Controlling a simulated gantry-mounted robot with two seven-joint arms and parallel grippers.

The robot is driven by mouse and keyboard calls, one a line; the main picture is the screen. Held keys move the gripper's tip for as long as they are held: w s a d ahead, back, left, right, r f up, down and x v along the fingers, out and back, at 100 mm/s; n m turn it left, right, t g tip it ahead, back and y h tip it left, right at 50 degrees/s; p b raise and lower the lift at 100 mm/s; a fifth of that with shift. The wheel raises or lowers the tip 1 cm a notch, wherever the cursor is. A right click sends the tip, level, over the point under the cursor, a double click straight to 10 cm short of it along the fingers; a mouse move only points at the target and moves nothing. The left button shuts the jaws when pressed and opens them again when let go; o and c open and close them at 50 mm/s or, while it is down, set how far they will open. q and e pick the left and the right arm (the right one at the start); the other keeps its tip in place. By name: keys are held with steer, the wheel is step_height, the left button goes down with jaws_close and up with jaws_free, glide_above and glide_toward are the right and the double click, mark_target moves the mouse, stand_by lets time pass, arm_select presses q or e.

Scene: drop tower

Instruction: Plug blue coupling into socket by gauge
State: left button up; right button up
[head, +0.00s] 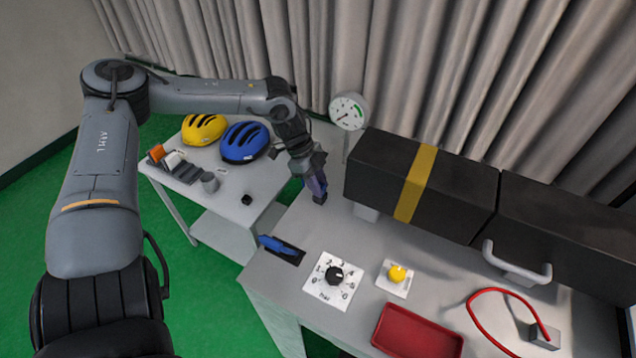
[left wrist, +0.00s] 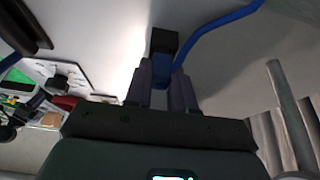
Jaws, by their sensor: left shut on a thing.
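My left gripper (head: 318,190) points down at the back left of the grey table, just left of the gauge (head: 348,112) on its thin post. It is shut on the blue coupling (left wrist: 162,68), which shows between the fingers in the left wrist view. A blue hose (left wrist: 218,28) runs from it to the upper right. A small dark block (left wrist: 164,42), which looks like the socket, lies straight ahead of the fingertips; it also shows below them in the head view (head: 320,199). I cannot tell whether the coupling is inside it. My right gripper is out of view.
A long black chamber with a yellow band (head: 415,185) stands right of the gripper. In front are a blue handle (head: 278,244), a dial (head: 335,275), a yellow button (head: 397,273), a red tray (head: 415,333) and a red hose (head: 470,304). Helmets (head: 245,141) lie on the side table.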

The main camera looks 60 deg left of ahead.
arm_select(q)
steer(key=shift+f+b, duration=0.2)
steer(key=shift+b, duration=0.15)
stand_by(0.4)
steer(key=o, duration=0.9)
steer(key=shift+c, duration=0.2)
steer(key=shift+r, duration=0.1)
steer(key=p+v, duration=0.1)
steer(key=v, duration=0.9)
steer(key=shift+a+r, duration=0.15)
steer(key=shift+r, duration=0.2)
steer(key=shift+s, duration=0.1)
